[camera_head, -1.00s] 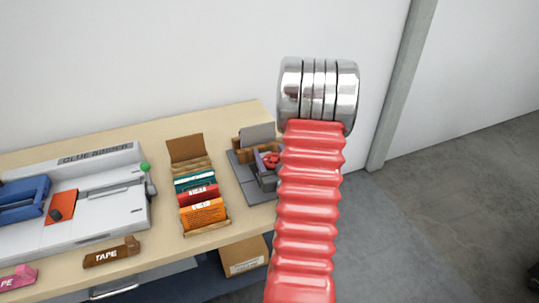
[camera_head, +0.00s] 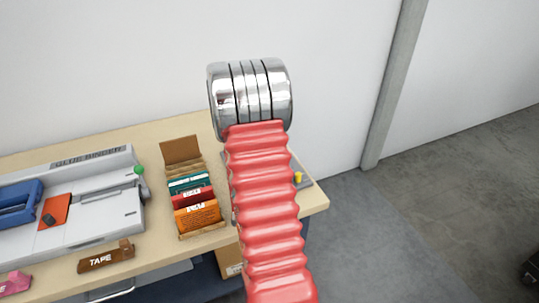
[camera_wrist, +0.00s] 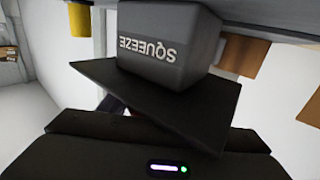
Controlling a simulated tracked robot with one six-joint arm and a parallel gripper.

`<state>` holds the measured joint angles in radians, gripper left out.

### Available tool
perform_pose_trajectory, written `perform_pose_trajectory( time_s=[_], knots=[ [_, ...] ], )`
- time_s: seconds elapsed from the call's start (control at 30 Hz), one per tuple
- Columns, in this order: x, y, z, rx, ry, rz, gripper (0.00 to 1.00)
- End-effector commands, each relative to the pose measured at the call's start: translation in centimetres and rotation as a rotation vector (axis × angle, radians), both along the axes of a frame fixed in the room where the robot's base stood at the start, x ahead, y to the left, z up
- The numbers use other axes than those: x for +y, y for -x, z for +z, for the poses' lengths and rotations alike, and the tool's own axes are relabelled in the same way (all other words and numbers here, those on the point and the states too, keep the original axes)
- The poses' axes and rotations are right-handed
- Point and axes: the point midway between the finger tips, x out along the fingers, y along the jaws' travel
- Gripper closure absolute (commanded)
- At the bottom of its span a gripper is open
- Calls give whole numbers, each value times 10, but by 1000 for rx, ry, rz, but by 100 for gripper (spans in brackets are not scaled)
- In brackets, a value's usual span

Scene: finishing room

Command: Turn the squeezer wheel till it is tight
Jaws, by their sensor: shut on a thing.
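The squeezer (camera_wrist: 170,45) shows in the wrist view as a dark grey block with upside-down white lettering. A black flat plate (camera_wrist: 160,90) lies across the view below the block. The dark body of my gripper (camera_wrist: 120,108) fills the bottom, and its fingertips are mostly hidden behind the plate. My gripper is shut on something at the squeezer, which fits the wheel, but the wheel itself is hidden. In the head view my red ribbed arm covers the squeezer and my gripper.
Left of my arm on the bench (camera_head: 312,200) stand a file box of coloured packets (camera_head: 198,213), a brown tape block (camera_head: 106,257) and a white binding machine (camera_head: 100,215). A small yellow thing (camera_head: 298,178) is near the right edge. Open floor lies to the right.

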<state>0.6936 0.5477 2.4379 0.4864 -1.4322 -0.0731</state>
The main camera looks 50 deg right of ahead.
Motion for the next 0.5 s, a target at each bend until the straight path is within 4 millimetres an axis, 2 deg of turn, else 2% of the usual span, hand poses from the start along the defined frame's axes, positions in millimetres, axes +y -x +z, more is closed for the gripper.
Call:
perform_pose_trajectory(
  time_s=[0.5],
  knots=[
    [-3,7,0,-1,0,-160,65]
  ],
)
